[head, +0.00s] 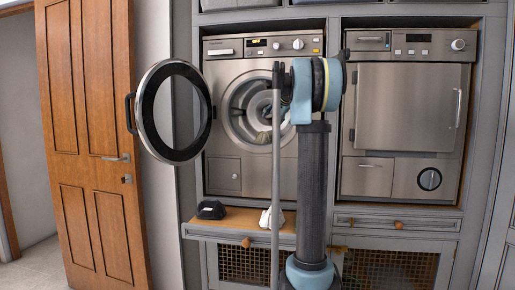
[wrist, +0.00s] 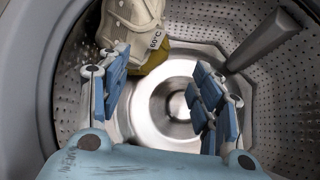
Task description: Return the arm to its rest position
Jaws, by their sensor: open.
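In the wrist view my gripper (wrist: 162,80) is open, its blue-padded fingers spread apart with nothing between them. It is inside or at the mouth of a perforated metal drum (wrist: 275,95). A cream item (wrist: 130,22) marked "60°C" lies beyond the left finger, with something yellow-brown (wrist: 150,60) under it. In the head view my arm (head: 312,175) reaches forward to the left-hand front-loading machine (head: 223,172). The arm hides part of that machine's opening, and my fingers cannot be made out there.
The machine's round door (head: 146,148) hangs open to the left. A second machine (head: 405,110) stands shut at the right. A dark item (head: 211,210) and a partly hidden white item (head: 266,219) rest on the wooden ledge below. A ridge (wrist: 265,42) juts inside the drum.

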